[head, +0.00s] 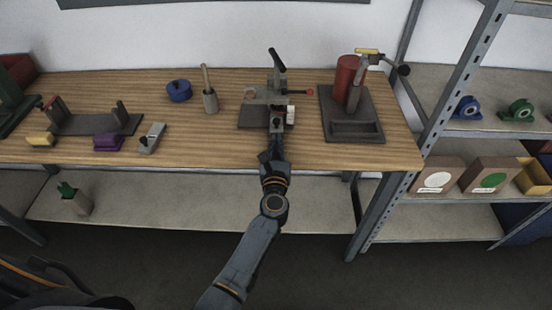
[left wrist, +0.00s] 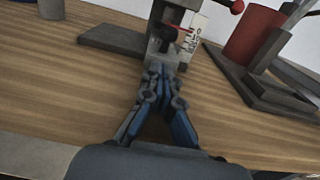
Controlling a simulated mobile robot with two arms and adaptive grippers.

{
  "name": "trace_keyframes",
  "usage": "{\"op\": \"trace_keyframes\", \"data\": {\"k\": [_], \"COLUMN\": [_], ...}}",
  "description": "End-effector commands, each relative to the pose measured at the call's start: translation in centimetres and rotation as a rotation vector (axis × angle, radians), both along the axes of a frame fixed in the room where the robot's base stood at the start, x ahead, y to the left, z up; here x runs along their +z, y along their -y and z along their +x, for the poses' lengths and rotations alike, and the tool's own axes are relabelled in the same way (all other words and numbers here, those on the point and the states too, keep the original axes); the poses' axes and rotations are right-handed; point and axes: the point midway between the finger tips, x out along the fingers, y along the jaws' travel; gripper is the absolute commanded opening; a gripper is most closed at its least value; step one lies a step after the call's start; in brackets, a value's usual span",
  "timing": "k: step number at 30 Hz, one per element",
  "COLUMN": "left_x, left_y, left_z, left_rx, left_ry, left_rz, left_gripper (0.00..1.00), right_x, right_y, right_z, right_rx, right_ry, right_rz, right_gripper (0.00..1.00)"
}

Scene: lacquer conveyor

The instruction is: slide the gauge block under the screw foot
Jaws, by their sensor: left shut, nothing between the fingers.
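A grey fixture (head: 262,97) with a black lever stands on a dark base plate (head: 250,122) on the bench. In the left wrist view, the fixture (left wrist: 164,12) is just beyond my fingers, with a dark round knob-like part (left wrist: 168,33) that may be the screw foot. A pale plate with dark marks (left wrist: 193,36) is at its right. I cannot tell the gauge block for sure; a small grey block-like part is low on the fixture, at the fingertips. My left gripper (head: 277,132) is shut, its fingertips (left wrist: 162,70) at the fixture's front. My right gripper is out of view.
A red cylinder (head: 349,74) and a dark stand (head: 372,113) are to the right. The bench front right is clear.

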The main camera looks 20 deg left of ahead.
Motion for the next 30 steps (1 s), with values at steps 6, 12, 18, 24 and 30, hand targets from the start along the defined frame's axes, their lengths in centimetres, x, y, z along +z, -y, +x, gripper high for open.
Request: {"op": "trace_keyframes", "data": {"k": [6, 12, 18, 24, 30], "left_x": [0.1, 0.2, 0.4, -0.2, -0.1], "left_y": [0.0, 0.2, 1.1, 2.3, 3.3], "left_z": [-0.1, -0.9, -4.1, -8.0, -11.8], "left_rx": [0.000, 0.000, -0.002, 0.000, 0.000], "left_ry": [0.000, -0.003, -0.004, -0.003, -0.003], "left_rz": [0.000, 0.002, 0.004, -0.003, -0.002], "left_gripper": [0.00, 0.00, 0.00, 0.00, 0.00], "right_x": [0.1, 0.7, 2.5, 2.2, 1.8], "right_y": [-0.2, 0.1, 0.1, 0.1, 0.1], "right_z": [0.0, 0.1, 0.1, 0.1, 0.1], "right_rx": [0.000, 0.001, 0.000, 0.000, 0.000], "right_ry": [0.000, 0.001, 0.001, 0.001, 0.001], "right_rz": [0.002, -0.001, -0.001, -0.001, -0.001], "right_gripper": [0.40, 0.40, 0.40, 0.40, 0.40]}}
